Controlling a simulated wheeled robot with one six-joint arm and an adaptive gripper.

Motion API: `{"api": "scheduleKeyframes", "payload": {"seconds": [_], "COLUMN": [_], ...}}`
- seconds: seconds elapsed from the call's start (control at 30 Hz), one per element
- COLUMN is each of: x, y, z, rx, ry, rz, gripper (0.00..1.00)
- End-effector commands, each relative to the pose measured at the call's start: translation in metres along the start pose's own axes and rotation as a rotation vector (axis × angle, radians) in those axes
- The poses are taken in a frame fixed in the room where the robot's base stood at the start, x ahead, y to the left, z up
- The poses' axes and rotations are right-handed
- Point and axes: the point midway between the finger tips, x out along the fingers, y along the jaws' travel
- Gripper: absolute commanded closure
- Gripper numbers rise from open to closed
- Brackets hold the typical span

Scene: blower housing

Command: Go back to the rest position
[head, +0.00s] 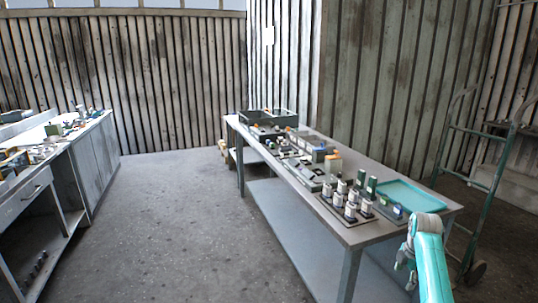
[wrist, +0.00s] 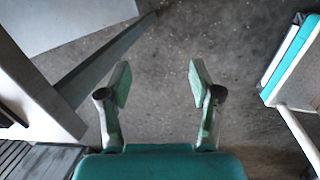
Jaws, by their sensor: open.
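My gripper (wrist: 157,82) shows in the wrist view with its two fingers spread apart and nothing between them. It points down at bare concrete floor (wrist: 165,45). In the head view my teal arm is at the lower right, in front of the near right corner of the long table (head: 357,236).
The table holds a teal tray (head: 413,197), several small bottles and cylinders (head: 352,197), boxes and a dark crate (head: 268,115). A green hand truck (head: 493,165) stands at the right. A workbench (head: 92,165) stands at the left. The floor (head: 180,215) between is clear.

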Motion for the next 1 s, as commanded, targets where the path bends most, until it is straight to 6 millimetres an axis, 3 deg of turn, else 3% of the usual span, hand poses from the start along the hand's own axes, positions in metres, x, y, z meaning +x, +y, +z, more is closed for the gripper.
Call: {"api": "scheduleKeyframes", "payload": {"seconds": [0.03,0.2,0.5,0.73,1.0], "x": [0.023,0.084,0.165,0.203,0.222], "y": [-0.01,-0.038,-0.105,-0.167,-0.248], "z": [-0.01,-0.041,-0.097,-0.139,-0.186], "rx": [0.028,0.14,0.336,0.485,0.656], "ry": [-0.005,-0.023,-0.027,-0.005,0.048], "rz": [0.015,0.088,0.224,0.329,0.452], "gripper": [0.36,0.36,0.36,0.36,0.36]}}
